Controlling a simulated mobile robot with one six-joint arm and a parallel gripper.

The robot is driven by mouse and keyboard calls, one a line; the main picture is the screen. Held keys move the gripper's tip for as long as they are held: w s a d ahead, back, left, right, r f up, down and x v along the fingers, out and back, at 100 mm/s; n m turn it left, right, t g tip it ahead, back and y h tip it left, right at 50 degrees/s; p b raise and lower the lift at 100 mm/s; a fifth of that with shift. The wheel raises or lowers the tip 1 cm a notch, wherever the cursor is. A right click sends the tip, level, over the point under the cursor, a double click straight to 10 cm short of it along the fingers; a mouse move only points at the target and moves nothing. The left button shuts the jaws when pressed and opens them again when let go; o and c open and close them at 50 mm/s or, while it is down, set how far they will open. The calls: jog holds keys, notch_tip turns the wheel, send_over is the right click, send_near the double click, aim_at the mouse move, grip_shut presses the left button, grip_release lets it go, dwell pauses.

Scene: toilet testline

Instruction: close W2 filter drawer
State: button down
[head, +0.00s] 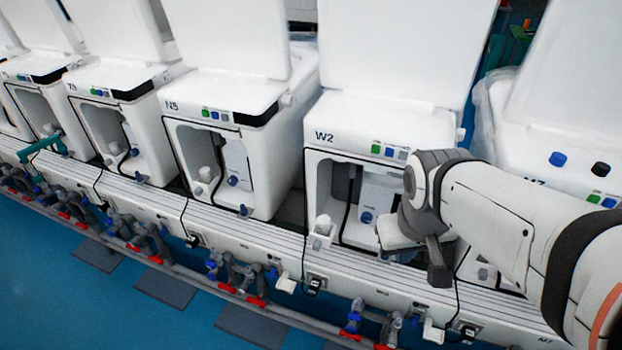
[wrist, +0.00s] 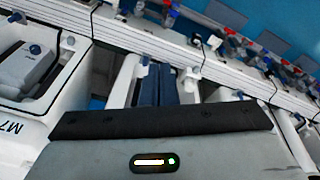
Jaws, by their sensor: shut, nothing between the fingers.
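The W2 unit (head: 375,125) stands right of centre in the head view, its front bay open. Inside the bay is a white panel with a blue knob (head: 366,217). A white block (head: 393,236) juts out at the right of the bay, partly behind my arm; I cannot tell for sure whether it is the filter drawer. My gripper (head: 438,268) is in front of the right side of W2, pointing down. In the wrist view my gripper (wrist: 156,84) shows as dark blue fingers held together, with nothing between them. White surfaces lie on both sides of them; contact is unclear.
The N5 unit (head: 225,135) stands left of W2, and M7 (head: 545,165) stands to the right, partly behind my arm. A white ledge (head: 270,240) runs along the front, with pipes and red and blue valves below. Blue floor (head: 60,300) is open in front.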

aim_at(321, 236)
jog(key=w+a+f+n+t+h+b, duration=0.1)
jog(key=w+a+f+n+h+b, duration=0.1)
jog(key=w+f+n+b, duration=0.5)
jog(key=w+a+f+n+t+h+b, duration=0.1)
jog(key=w+a+f+n+h+b, duration=0.2)
jog(key=f+n, duration=0.6)
jog(key=w+a+f+n+t+y+b, duration=0.4)
jog(key=a+f+n+b, duration=0.5)
jog(key=a+f+n, duration=0.55)
jog(key=w+d+f+b, duration=0.1)
jog(key=w+f, duration=0.2)
jog(key=w, duration=0.2)
jog(key=w+d+f+h+b, duration=0.1)
jog(key=w+d+f+b, duration=0.1)
jog(key=w, duration=0.4)
jog(key=shift+w+d+f, duration=0.15)
jog(key=shift+w+f, duration=0.1)
jog(key=shift+f, duration=0.15)
